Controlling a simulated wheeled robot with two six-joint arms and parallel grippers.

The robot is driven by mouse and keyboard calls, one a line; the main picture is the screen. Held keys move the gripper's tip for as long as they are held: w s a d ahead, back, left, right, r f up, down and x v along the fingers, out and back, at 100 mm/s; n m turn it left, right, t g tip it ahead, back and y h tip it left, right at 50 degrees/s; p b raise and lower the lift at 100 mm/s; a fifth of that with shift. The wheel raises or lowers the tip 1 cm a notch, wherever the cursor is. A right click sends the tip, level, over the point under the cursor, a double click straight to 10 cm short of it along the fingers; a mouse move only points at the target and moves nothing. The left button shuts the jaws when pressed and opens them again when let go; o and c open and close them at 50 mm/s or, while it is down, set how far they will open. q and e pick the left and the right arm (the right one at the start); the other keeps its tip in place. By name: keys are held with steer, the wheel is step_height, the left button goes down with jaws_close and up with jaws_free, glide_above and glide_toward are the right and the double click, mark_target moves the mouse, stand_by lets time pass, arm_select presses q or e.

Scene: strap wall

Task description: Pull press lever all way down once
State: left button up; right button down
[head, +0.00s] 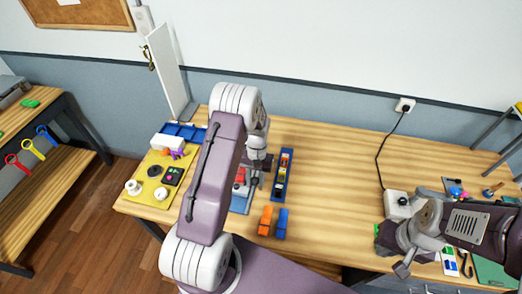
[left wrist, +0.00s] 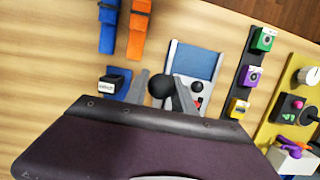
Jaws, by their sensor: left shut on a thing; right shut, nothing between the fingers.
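A black ball knob (left wrist: 162,86), which looks like the press lever's handle, sits between the fingers of my left gripper (left wrist: 165,90) in the left wrist view. The gripper is shut on it. In the head view my left arm hides most of the lever, and the left gripper (head: 256,170) is over the blue-panelled unit (head: 241,203). My right gripper (head: 403,269) is shut and empty at the right of the table. How far down the lever is cannot be told.
A dark blue strip with coloured switches (head: 283,175) stands close right of the left gripper. Orange (head: 265,220) and blue (head: 282,223) straps lie in front. A yellow board (head: 155,185) with knobs is at left.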

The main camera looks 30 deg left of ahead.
mark_target(255, 177)
arm_select(q)
steer(key=p+v, duration=0.3)
steer(key=v, duration=0.1)
steer(key=shift+s, duration=0.2)
steer(key=p+v, duration=0.2)
steer(key=v, duration=0.1)
steer(key=shift+w+r, duration=0.15)
steer(key=shift+w, duration=0.05)
steer(key=o, duration=0.9)
steer(key=p+v, duration=0.5)
steer(key=v, duration=0.1)
steer(key=shift+r, duration=0.4)
